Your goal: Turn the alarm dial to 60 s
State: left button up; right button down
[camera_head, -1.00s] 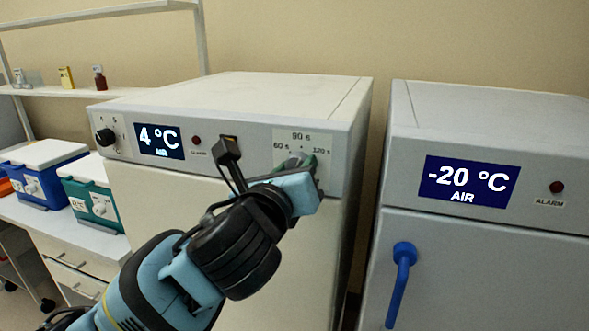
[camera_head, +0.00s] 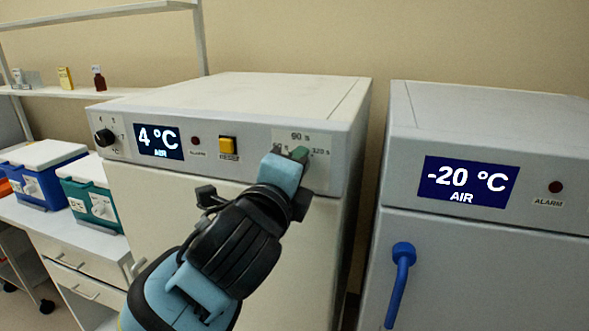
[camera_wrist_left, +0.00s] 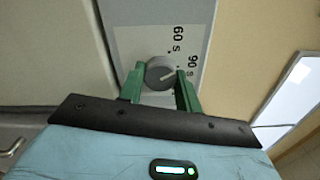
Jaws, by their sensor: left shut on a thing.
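The alarm dial (camera_wrist_left: 160,73) is a round grey knob on the front panel of the 4 °C unit (camera_head: 240,100). In the left wrist view it sits between the green fingers of my left gripper (camera_wrist_left: 159,82), which is shut on it. Its pale pointer line points roughly toward the 90 s label (camera_wrist_left: 193,66); the 60 s label (camera_wrist_left: 178,38) is farther up in that view. In the head view my left gripper (camera_head: 298,155) covers the dial and part of the 60 s mark. The 90 s and 120 s labels show there.
A yellow button (camera_head: 228,144), a red alarm lamp (camera_head: 196,141) and a black knob (camera_head: 104,137) are on the same panel. A -20 °C unit (camera_head: 480,240) with a blue handle (camera_head: 400,285) stands to the right. Cool boxes (camera_head: 45,153) stand left.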

pick_arm(q)
jog(key=n, duration=0.5)
jog(key=shift+n, duration=0.4)
dwell(0.4)
jog(key=o, duration=1)
jog(key=shift+c, duration=0.2)
jog(key=shift+s, duration=0.1)
jog(key=v, duration=0.7)
jog(key=shift+s, duration=0.3)
jog(key=shift+a, duration=0.1)
